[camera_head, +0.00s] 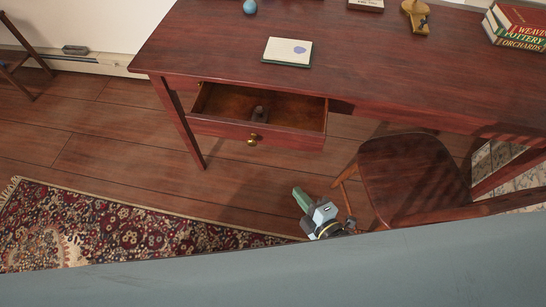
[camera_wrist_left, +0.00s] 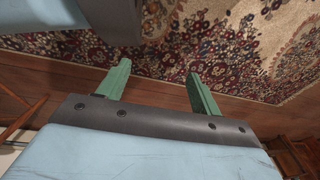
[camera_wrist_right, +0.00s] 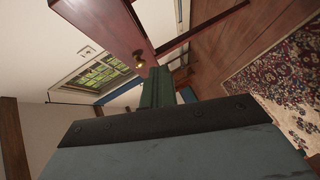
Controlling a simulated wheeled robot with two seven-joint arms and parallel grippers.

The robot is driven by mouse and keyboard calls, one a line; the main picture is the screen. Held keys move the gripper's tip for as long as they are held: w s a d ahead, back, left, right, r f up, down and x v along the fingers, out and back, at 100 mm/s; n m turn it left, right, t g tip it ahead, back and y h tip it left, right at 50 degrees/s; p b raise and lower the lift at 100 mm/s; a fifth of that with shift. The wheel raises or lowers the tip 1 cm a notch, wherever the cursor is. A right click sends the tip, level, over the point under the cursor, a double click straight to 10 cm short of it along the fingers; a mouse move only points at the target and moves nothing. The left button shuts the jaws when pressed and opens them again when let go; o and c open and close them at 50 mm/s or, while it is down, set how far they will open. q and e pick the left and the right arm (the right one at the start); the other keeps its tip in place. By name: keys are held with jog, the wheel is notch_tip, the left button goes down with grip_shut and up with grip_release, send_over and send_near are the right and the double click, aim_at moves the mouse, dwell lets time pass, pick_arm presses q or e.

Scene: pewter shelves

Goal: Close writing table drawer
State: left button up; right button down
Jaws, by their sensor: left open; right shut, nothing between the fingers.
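The writing table (camera_head: 340,40) is dark red wood. Its drawer (camera_head: 300,138) is pulled out, with a round brass knob (camera_head: 252,140) on its front and a small dark object (camera_head: 259,114) inside. My right gripper (camera_head: 301,196) is low in front of the table, below and right of the drawer, apart from it. Its green fingers are shut and empty. In the right wrist view the knob (camera_wrist_right: 138,55) shows just beyond the fingers (camera_wrist_right: 158,88). My left gripper (camera_wrist_left: 156,88) is open and empty, with the rug behind its fingers; the head view does not show it.
A wooden chair (camera_head: 410,175) stands right of the drawer, close to my right gripper. A patterned rug (camera_head: 110,228) lies at the left. A notebook (camera_head: 288,51) and stacked books (camera_head: 518,27) lie on the tabletop. The floor before the drawer is clear.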

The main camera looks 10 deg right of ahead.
notch_tip(320, 180, up, 5)
jog(key=w+a+n+t+y+b, duration=0.1)
jog(key=a+n+t+y+b, duration=0.1)
jog(key=n, duration=0.1)
pick_arm(q)
jog(key=w+r+b, duration=0.3)
jog(key=w+r, duration=0.2)
jog(key=w, duration=0.2)
jog(key=shift+w+d+t, duration=0.35)
jog(key=shift+w+t, duration=0.05)
pick_arm(e)
jog(key=shift+w+d+x, duration=0.2)
jog(key=shift+d+x, duration=0.2)
jog(key=shift+x, duration=1.8)
jog(key=shift+w+d+x, duration=0.2)
jog(key=shift+d+x, duration=0.2)
jog(key=shift+x, duration=1.75)
jog(key=shift+w+d+x, duration=0.2)
jog(key=shift+d+x, duration=0.2)
jog(key=shift+x, duration=1.8)
